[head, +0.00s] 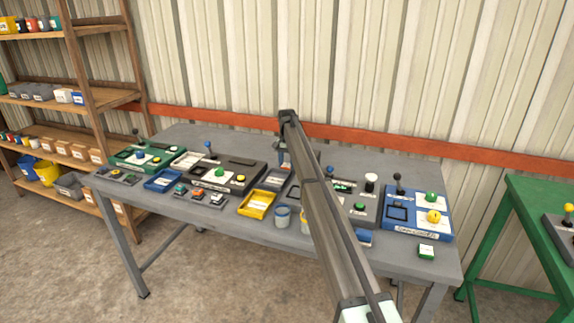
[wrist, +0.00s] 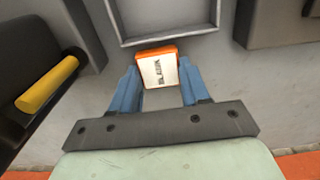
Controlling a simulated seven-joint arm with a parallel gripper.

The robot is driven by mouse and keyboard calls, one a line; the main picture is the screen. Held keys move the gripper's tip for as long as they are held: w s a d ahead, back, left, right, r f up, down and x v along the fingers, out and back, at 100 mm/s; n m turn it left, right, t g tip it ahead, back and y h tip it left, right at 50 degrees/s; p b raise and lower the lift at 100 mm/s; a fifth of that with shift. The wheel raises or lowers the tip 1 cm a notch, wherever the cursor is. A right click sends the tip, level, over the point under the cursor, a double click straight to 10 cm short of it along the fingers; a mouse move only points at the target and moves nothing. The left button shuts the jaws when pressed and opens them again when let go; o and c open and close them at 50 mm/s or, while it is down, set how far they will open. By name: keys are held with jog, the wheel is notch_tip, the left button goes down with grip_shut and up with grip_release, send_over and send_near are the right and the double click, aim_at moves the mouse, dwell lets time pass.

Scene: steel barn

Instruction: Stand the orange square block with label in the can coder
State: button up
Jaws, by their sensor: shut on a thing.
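My gripper (wrist: 161,80) has blue fingers, shut on the orange square block (wrist: 170,57) from both sides. The block's white label with dark print faces the wrist camera.
A grey raised frame (wrist: 124,30) lies just beyond the block in the wrist view; a dark body with a yellow bar (wrist: 45,88) is at left. Other panels, a yellow tray (head: 257,204), cups (head: 282,216) and a green block (head: 426,252) crowd the table (head: 180,207).

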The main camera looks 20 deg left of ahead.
aim_at(287, 165)
jog(key=shift+f, duration=0.35)
jog(key=shift+f, duration=0.1)
jog(key=o, duration=1)
notch_tip(287, 165, up, 12)
jog(key=shift+f, duration=0.25)
jog(key=shift+o, duration=0.6)
jog(key=shift+r, duration=0.35)
